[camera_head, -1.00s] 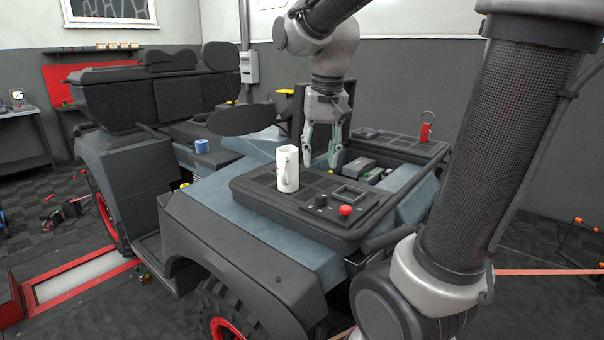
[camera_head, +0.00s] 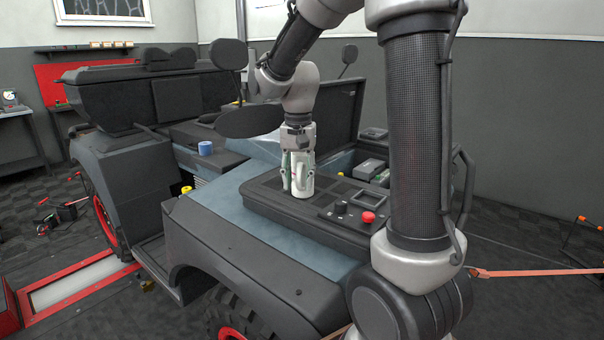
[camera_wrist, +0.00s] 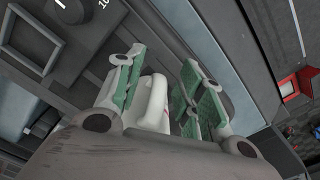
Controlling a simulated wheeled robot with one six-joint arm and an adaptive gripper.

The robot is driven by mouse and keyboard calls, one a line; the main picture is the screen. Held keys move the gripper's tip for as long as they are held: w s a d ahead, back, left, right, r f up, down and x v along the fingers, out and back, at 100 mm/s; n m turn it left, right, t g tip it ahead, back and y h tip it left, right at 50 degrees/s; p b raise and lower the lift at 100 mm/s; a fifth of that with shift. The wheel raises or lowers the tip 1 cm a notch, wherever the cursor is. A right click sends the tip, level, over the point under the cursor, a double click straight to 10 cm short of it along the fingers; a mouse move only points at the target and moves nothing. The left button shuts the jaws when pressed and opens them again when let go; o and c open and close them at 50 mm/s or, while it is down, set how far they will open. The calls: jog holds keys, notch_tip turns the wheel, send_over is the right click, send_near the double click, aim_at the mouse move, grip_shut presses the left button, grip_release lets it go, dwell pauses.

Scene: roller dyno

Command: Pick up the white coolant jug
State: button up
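The white coolant jug (camera_head: 302,187) stands upright on the dark tray (camera_head: 264,200) on the vehicle's blue-grey body, its handle facing the head camera. My gripper (camera_head: 298,168) is lowered over it from above, with fingers on either side. In the wrist view, the jug (camera_wrist: 152,100) shows pale between the green-padded fingers of my gripper (camera_wrist: 165,92). The right finger looks a little apart from it; contact on the left finger is unclear. The jug's lower part is hidden there by my own gripper body.
A red knob (camera_head: 368,217) and a black knob (camera_head: 341,207) stand on the tray right of the jug. A dark oval seat or mirror shape (camera_head: 250,121) is left of my wrist. A blue cup-like item (camera_head: 205,148) sits farther left. A dark upright panel (camera_head: 338,110) rises behind.

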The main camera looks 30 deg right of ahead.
grip_shut()
jog(key=shift+r, duration=0.15)
dwell(0.4)
